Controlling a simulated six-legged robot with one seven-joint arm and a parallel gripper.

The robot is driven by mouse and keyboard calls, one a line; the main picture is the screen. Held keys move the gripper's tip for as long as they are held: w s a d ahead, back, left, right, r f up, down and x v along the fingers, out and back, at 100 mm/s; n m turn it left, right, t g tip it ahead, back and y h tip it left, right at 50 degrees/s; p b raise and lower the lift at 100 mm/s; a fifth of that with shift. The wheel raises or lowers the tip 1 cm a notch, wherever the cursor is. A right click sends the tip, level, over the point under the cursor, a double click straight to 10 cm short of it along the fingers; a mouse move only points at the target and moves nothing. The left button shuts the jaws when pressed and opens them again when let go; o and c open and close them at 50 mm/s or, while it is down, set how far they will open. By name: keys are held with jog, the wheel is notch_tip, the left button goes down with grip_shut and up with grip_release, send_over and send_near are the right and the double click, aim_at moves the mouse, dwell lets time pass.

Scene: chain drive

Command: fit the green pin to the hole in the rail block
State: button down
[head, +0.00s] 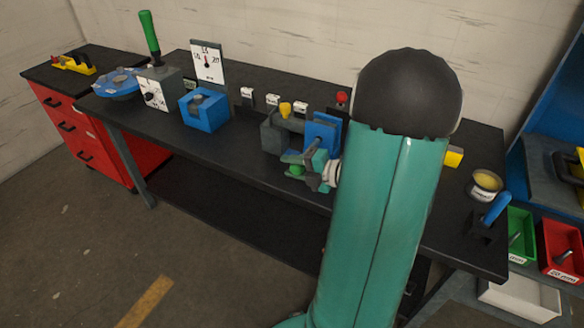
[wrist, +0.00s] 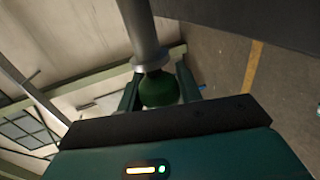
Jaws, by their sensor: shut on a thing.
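My gripper (head: 309,167) is in front of the bench's front edge, partly behind my own teal arm link in the head view. It is shut on the green pin (head: 296,170), whose green end shows at the fingers. In the wrist view the pin's round green head (wrist: 158,90) sits between the two fingers, and its grey shaft runs away from the gripper. A grey block (head: 272,137) with a blue plate (head: 322,130) stands on the bench just behind the gripper and is probably the rail block. I cannot make out its hole. The pin's tip is not clearly visible.
The black bench (head: 235,152) holds a blue block (head: 203,110), a grey box (head: 160,90) with a green-handled lever, and a dial board (head: 207,62). A yellow-topped tin (head: 486,184) and blue-handled lever (head: 495,208) stand right. The floor in front is clear.

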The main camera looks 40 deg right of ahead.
jog(key=w+d, duration=0.3)
jog(key=d, duration=0.6)
dwell(3.3)
jog(key=c, duration=0.9)
grip_release()
jog(key=shift+a, duration=0.1)
jog(key=v, duration=1.3)
jog(key=shift+s, duration=0.35)
